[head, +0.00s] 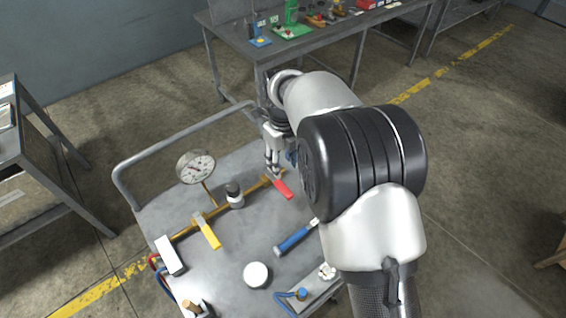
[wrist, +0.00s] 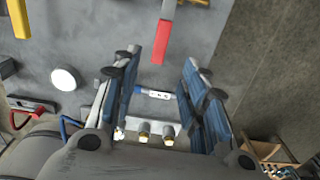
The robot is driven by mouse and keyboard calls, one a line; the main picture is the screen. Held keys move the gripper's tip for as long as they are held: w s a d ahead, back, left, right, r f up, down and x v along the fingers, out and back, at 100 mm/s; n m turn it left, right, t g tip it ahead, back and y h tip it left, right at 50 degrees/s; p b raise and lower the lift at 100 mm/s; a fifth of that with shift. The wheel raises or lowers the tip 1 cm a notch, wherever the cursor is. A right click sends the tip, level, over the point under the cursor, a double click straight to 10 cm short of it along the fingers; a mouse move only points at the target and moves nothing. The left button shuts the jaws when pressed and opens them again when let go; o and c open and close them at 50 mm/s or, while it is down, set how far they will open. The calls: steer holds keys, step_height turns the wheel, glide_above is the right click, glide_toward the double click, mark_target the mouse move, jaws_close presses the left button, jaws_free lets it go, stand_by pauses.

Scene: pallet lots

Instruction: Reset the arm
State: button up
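My gripper (head: 273,165) hangs over the grey cart (head: 225,275), beside the red valve handle (head: 282,188). In the wrist view, my gripper (wrist: 161,75) has its two blue-padded fingers spread wide with nothing held between them. The red handle (wrist: 161,42) lies beyond the fingertips there. A blue-handled tool (head: 293,240) lies on the cart nearer to me. Its pale end (wrist: 158,94) shows between the fingers in the wrist view, and the rest is partly hidden by the left finger. My arm covers the cart's right side in the head view.
A brass pipe on the cart carries a round gauge (head: 195,167) and a yellow handle (head: 207,233). A white round cap (head: 255,274) and a small plate with fittings (head: 318,283) lie nearer. A bench (head: 330,44) with parts stands behind; another table (head: 45,172) stands left.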

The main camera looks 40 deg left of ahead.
steer(key=shift+d, duration=0.1)
steer(key=w+d+r+n+t+y, duration=0.1)
steer(key=w+d+r+n, duration=0.25)
steer(key=d+r, duration=0.8)
steer(key=w+d+r+n+t, duration=0.1)
steer(key=w+d+r+n, duration=0.4)
steer(key=d, duration=1)
steer(key=s+d+r+n+t, duration=0.1)
steer(key=s+d+r+n, duration=0.1)
steer(key=s+d+r, duration=0.3)
steer(key=s+d+r+n, duration=0.2)
steer(key=s+d, duration=0.1)
steer(key=d, duration=0.5)
steer(key=s+d+f+n+t+h, duration=0.1)
steer(key=s+d+f+n, duration=0.1)
steer(key=s+d+n, duration=0.5)
steer(key=s+d, duration=0.3)
steer(key=s, duration=0.1)
steer(key=shift+s+d+f+t, duration=0.3)
steer(key=shift+d+f, duration=0.05)
steer(key=shift+f, duration=0.1)
